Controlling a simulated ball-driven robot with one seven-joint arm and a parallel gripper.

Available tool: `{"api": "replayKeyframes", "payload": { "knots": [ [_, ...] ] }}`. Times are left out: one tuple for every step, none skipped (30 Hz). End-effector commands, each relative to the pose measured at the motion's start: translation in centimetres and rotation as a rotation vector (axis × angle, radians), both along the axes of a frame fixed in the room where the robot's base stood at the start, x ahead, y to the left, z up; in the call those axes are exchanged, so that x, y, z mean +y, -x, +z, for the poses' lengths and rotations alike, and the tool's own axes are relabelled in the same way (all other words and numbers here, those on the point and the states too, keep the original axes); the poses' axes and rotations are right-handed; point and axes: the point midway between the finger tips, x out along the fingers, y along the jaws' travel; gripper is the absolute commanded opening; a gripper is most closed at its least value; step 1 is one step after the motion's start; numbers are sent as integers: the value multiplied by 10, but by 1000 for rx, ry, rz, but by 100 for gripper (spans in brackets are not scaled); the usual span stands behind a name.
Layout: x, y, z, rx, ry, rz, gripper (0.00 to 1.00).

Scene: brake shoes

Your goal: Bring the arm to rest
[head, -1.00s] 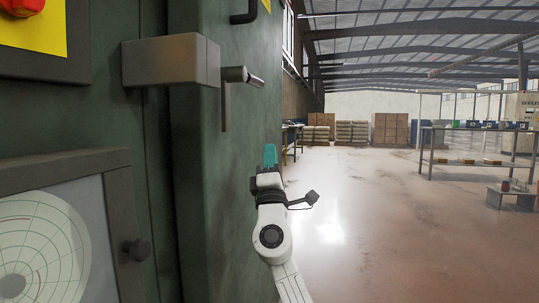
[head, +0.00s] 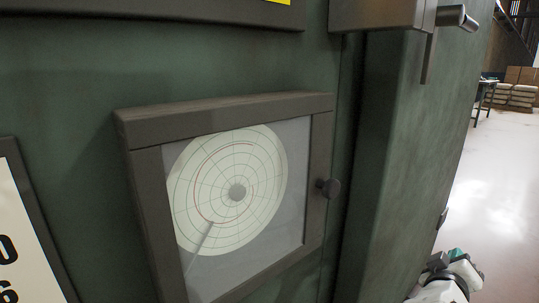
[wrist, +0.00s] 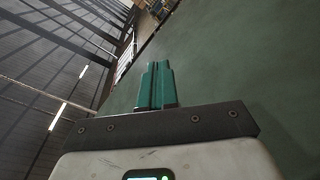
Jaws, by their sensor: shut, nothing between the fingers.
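My gripper (wrist: 156,66) shows in the wrist view with its two teal fingers together and nothing between them. In the head view my gripper (head: 456,254) is small, at the lower right corner, beside the edge of the green cabinet (head: 405,150). My white arm shows just below it, cut off by the frame's bottom edge. The gripper holds nothing and appears apart from the cabinet.
A framed chart recorder (head: 230,190) with a round dial and a dark knob (head: 328,187) fills the middle. A grey latch box (head: 385,14) with a metal handle (head: 457,17) juts out above. Open floor (head: 500,180) lies at the right, with stacked pallets (head: 520,90) beyond.

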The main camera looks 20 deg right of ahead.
Motion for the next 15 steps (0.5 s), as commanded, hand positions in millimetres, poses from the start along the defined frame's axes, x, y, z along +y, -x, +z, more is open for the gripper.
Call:
{"api": "replayKeyframes", "payload": {
  "knots": [
    [16,9,-31,23,-113,19,0],
    [25,15,-49,37,-179,28,0],
    [38,23,-72,58,-266,40,0],
    [48,29,-89,77,-330,51,0],
    [58,37,-106,99,-393,58,0],
    [73,47,-126,131,-475,70,0],
    [85,55,-141,159,-536,80,0],
    [97,64,-155,187,-595,89,0],
    [114,77,-172,228,-671,101,0],
    [126,87,-184,260,-725,110,0],
    [138,97,-194,292,-776,118,0],
    [154,110,-207,338,-841,129,0],
    [164,121,-214,371,-885,137,0],
    [175,131,-222,404,-926,145,0],
    [188,145,-229,448,-979,154,0]
  ]
}}
